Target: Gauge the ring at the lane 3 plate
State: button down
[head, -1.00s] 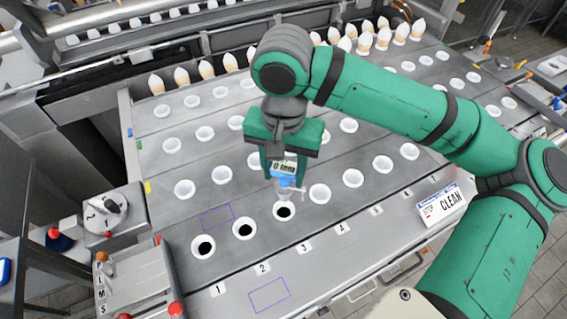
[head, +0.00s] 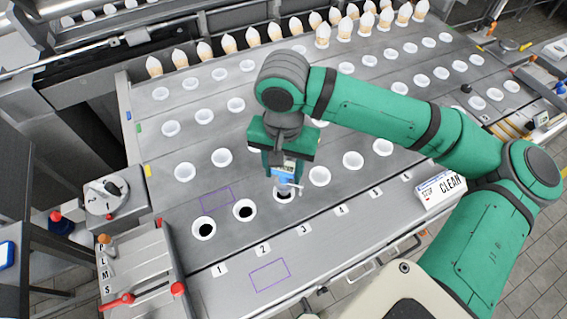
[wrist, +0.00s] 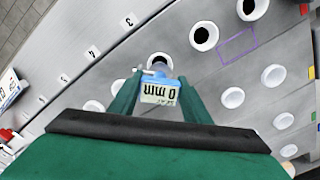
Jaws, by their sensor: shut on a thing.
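My gripper (head: 285,168) is shut on a small blue and white gauge (head: 285,180) and points down over lane 3. In the wrist view the gauge (wrist: 160,88) shows a label with "0 mm", upside down. The gauge's lower end is at the white lane 3 ring (head: 275,196), in line with the "3" label (head: 304,230). The ring (wrist: 151,60) has a dark hole, partly hidden by the gauge. How deep the tip sits in the hole, or whether it touches, I cannot tell.
White rings with dark holes stand at lane 1 (head: 204,228) and lane 2 (head: 244,210), left of the gauge. Rows of white cups and cones fill the plates behind. A "CLEAN" sign (head: 440,190) stands right. Levers (head: 127,299) are at the left front.

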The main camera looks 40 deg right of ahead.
jog(key=shift+f, duration=1.4)
jog(key=c, duration=0.9)
grip_release()
notch_tip(320, 180, up, 11)
jog(key=shift+f, duration=0.1)
